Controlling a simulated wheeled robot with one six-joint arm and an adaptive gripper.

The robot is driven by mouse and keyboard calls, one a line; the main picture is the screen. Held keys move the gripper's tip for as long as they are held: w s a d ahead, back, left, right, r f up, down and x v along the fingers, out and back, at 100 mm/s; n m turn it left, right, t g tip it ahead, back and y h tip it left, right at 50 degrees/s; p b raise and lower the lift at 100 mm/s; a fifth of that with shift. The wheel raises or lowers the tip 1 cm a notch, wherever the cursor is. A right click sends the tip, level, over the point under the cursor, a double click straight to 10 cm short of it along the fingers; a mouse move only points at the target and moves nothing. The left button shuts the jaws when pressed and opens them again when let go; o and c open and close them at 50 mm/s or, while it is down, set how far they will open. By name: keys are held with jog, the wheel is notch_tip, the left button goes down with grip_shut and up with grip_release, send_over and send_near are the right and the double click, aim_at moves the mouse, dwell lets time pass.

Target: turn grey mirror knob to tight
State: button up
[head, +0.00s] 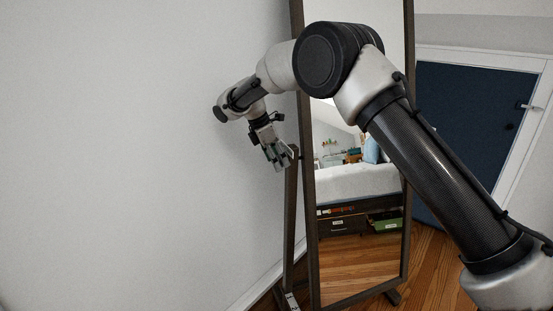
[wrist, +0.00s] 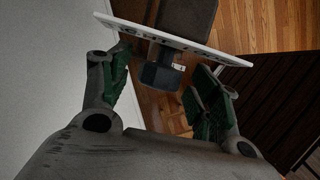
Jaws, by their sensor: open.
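My gripper (wrist: 161,62) is open, one green-padded finger on each side of the knob, with gaps visible on both sides. In the head view my gripper (head: 280,157) is at the top of the left stand post (head: 290,220) of the standing mirror (head: 409,130). The knob cannot be made out there behind the fingers.
A pale wall (head: 130,150) is close on the left of the arm. The dark mirror frame stands upright right of the gripper, reflecting a bed and drawers. Wooden floor (head: 430,255) lies below, and a dark blue door (head: 470,130) is at the right.

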jog(key=c, duration=1)
